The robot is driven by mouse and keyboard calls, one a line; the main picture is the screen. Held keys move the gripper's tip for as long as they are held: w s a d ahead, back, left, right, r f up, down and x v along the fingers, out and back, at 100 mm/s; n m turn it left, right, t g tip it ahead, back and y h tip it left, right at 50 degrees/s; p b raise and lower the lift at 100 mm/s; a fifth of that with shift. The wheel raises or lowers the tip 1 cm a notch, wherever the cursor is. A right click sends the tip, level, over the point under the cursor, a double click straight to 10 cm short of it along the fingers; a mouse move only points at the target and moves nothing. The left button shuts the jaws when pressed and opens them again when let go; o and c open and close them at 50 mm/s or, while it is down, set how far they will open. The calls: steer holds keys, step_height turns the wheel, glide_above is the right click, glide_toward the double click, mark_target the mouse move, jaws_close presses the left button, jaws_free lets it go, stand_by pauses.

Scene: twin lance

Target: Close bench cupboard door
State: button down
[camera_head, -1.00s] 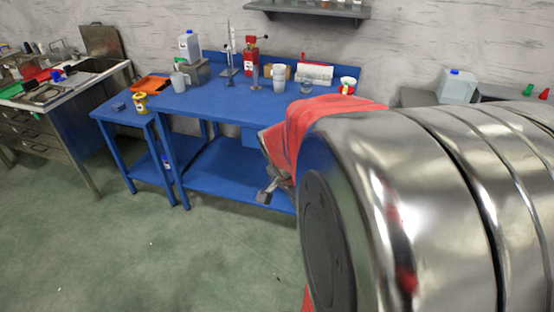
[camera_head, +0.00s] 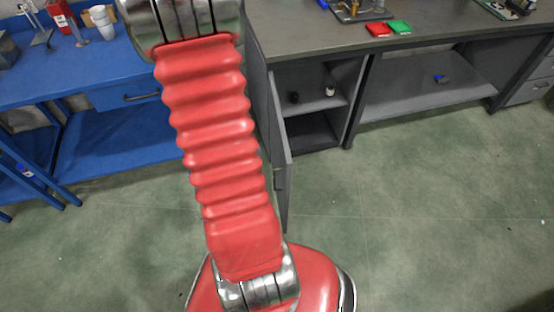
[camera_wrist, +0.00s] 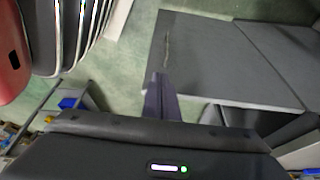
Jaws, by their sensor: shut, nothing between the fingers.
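The cupboard door (camera_head: 278,145) of the grey bench stands open in the head view, swung toward me and seen nearly edge-on. A small handle (camera_head: 279,178) shows on it. The open cupboard (camera_head: 308,112) shows a shelf inside. In the wrist view, a grey panel with a thin handle-like strip, which looks like the door (camera_wrist: 210,60), lies beyond my gripper. My gripper (camera_wrist: 160,82) is shut and empty, its fingers overlapping the panel's lower left edge in the picture. I cannot tell whether they touch it. In the head view my gripper is not visible.
My red arm spans the middle of the head view. A blue bench (camera_head: 110,150) stands at left. Two small items sit on the cupboard shelf (camera_head: 330,100). The green floor at right is clear.

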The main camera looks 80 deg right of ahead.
steer(key=shift+f, duration=0.1)
steer(key=s+d+f, duration=0.3)
steer(key=s+f, duration=0.4)
steer(key=f, duration=0.2)
stand_by(0.8)
